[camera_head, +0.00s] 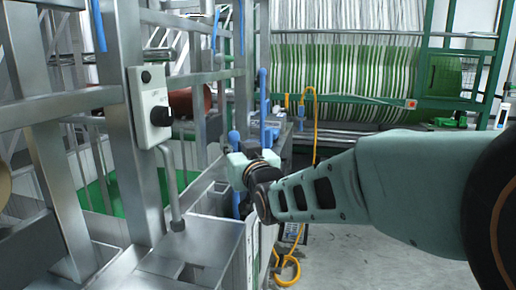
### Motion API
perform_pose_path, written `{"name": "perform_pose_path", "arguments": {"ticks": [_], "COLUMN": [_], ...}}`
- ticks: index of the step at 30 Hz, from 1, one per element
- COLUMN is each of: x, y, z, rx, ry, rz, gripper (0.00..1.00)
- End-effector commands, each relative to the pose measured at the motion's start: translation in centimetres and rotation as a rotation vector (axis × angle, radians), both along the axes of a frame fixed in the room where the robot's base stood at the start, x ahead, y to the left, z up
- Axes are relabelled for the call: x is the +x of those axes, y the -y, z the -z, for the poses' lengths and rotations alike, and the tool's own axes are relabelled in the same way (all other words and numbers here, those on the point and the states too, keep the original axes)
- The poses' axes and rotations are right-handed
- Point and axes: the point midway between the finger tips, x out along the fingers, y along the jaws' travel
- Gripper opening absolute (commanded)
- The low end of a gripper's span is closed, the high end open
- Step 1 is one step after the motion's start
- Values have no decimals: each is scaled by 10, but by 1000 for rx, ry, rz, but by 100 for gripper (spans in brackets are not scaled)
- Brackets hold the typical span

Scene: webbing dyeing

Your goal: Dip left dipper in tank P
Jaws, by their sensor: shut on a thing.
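My gripper (240,168) is a pale green block at the end of my arm, mid-picture, over the metal tanks. It is shut on a blue dipper (236,203), whose upright shaft shows above and below the gripper. The dipper's lower end goes down out of sight among the tank walls. The fingertips are too small to make out. Open metal tanks (205,228) stand below and to the left of the gripper; I cannot read any letter, so I cannot tell which is tank P. Another blue dipper-like rod (263,95) stands behind, just right of the gripper.
A steel frame with a grey switch box (150,105) stands close on the left. A yellow hose (314,120) hangs behind my arm, with a coil (287,270) on the floor. A green rack with striped webbing (345,80) fills the back. The floor (380,260) at right is clear.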

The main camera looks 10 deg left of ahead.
Motion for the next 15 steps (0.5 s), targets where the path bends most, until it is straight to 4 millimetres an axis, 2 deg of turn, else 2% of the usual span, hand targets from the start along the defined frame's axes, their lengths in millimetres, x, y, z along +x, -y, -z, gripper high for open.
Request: {"name": "perform_pose_path", "arguments": {"ticks": [1, 15], "x": [0, 0], "y": [0, 0], "z": [9, 54], "rx": [1, 1], "ry": [3, 3], "rz": [0, 0], "gripper": [0, 0]}}
